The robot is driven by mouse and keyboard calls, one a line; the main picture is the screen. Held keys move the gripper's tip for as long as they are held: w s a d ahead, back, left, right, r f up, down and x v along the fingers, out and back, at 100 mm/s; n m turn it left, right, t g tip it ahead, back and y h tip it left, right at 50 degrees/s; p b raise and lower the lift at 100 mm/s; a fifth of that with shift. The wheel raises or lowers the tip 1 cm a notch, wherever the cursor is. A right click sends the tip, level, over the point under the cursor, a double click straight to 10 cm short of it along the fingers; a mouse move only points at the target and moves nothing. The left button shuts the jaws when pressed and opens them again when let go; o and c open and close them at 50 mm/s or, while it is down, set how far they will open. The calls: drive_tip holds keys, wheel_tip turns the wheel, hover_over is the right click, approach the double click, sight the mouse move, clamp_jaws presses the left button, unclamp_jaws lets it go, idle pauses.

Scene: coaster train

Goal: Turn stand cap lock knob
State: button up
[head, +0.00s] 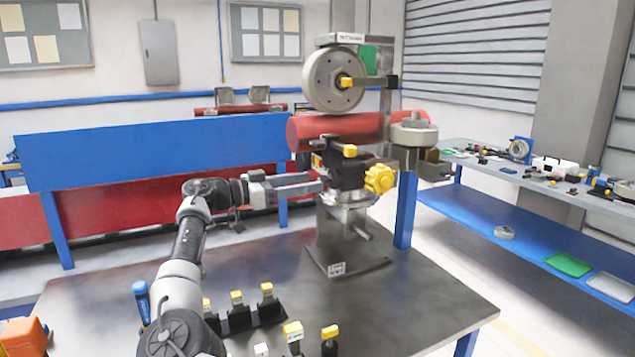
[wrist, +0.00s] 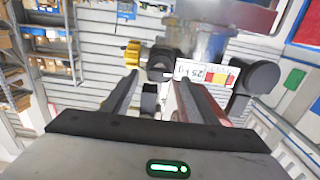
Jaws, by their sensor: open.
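A metal stand (head: 335,240) rises from a base plate on the steel table and carries a dark clamp block (head: 345,172). A yellow lobed knob (head: 379,178) is on the block's right side; it also shows in the wrist view (wrist: 132,54). A small grey handle (head: 362,234) sticks out low on the stand. I cannot tell for sure which is the cap lock knob. My gripper (head: 312,187) is open and empty, left of the block. In the wrist view, a dark round part (wrist: 160,62) lies beyond and between my fingertips (wrist: 157,84).
A red tube (head: 335,130) and a large grey wheel (head: 334,79) sit above the block. Several yellow-topped black pieces (head: 237,310) stand at the table front, near a blue cylinder (head: 142,302). The table right of the stand is clear. A blue bench (head: 500,215) stands at right.

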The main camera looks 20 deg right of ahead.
sight(326, 180)
drive_tip(key=d, duration=0.3)
drive_tip(key=shift+w+d, duration=0.1)
drive_tip(key=shift+d, duration=0.3)
drive_tip(key=c, duration=1.1)
drive_tip(key=shift+o, duration=0.2)
